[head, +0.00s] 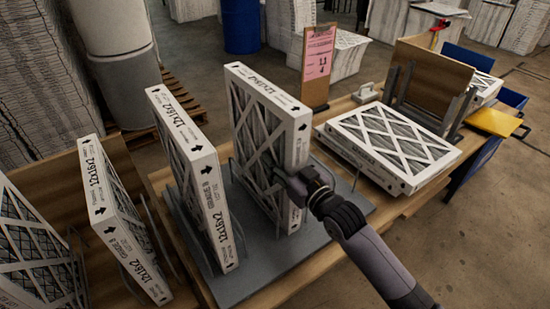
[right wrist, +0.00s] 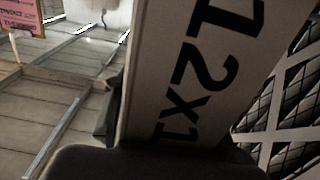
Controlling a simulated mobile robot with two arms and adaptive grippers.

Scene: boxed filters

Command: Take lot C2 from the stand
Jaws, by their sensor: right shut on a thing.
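A white-framed boxed filter (head: 300,133) with a lattice face and "12x16x2" on its edge stands upright on the grey stand (head: 262,262). My right gripper (head: 298,187) is shut on its right-hand edge, around mid height. Its printed edge (right wrist: 195,65) fills the middle of the right wrist view, above the dark gripper. I cannot tell if its bottom touches the base. A second filter (head: 205,185) stands upright to its left on the same stand. No lot mark C2 is readable on either. My left gripper is not in view.
More filters stand at the left, one (head: 122,225) fully visible. Filters lie flat (head: 390,145) on the bench to the right. A clipboard with a pink sheet (head: 318,55) stands behind the held filter. A wooden board rack (head: 430,80) and yellow tray (head: 493,122) are farther right.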

